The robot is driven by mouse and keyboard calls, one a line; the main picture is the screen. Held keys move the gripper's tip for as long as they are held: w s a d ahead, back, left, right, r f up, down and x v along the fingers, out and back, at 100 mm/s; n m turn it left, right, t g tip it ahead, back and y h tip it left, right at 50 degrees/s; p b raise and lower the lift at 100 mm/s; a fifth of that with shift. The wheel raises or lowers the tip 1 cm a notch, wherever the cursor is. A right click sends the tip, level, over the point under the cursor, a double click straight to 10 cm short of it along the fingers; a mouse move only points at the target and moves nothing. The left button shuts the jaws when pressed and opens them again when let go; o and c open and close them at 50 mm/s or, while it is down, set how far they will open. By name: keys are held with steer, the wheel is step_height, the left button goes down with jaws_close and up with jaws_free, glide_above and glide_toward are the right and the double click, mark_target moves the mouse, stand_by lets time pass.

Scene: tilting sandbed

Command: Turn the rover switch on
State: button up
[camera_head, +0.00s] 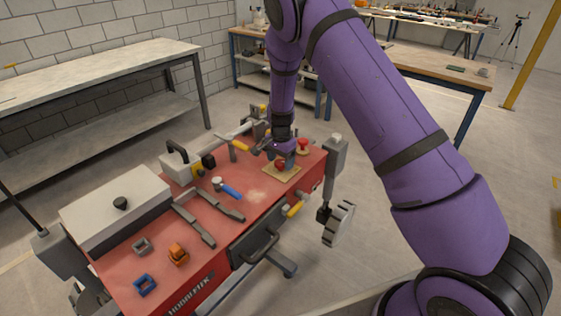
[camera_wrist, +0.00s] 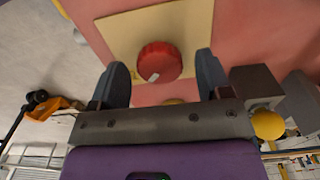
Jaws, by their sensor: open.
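A round red switch knob (camera_wrist: 158,62) with a small white mark sits on a square beige plate (camera_wrist: 115,25). In the head view the knob (camera_head: 281,164) and plate (camera_head: 284,176) lie near the right end of the red bench top. My gripper (camera_wrist: 163,66) is open, with one dark finger on each side of the knob in the wrist view. Gaps show between the fingers and the knob, so I see no grip on it. In the head view my gripper (camera_head: 283,157) points down over the plate and hides part of the knob.
A second red button (camera_head: 303,146) stands just right of my gripper. A blue-handled tool (camera_head: 229,190), grey bars (camera_head: 195,218), an orange part (camera_head: 178,254) and a blue block (camera_head: 145,285) lie on the red top (camera_head: 213,236). A white box (camera_head: 115,208) stands at left.

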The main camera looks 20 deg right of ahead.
step_height(320, 180, up, 10)
stand_by(0.5)
steer(key=shift+r, duration=0.15)
step_height(320, 180, up, 15)
steer(key=n+t+y, duration=0.1)
steer(key=n, duration=0.2)
glide_above(281, 162)
steer(key=s+d, duration=0.2)
steer(key=s, duration=0.6)
steer(key=s+d+r+n+t, duration=0.1)
steer(key=s+d+r+n, duration=0.1)
steer(key=s+r, duration=0.75)
steer(key=s+d+r+n+t, duration=0.1)
steer(key=s+r+n, duration=0.2)
steer(key=s, duration=0.9)
steer(key=s+d+r+n+t+h, duration=0.1)
steer(key=s+d+r+n+t, duration=0.1)
steer(key=s, duration=0.9)
steer(key=shift+s+r+n, duration=0.35)
steer(key=shift+r+n, duration=0.05)
steer(key=shift+n, duration=0.3)
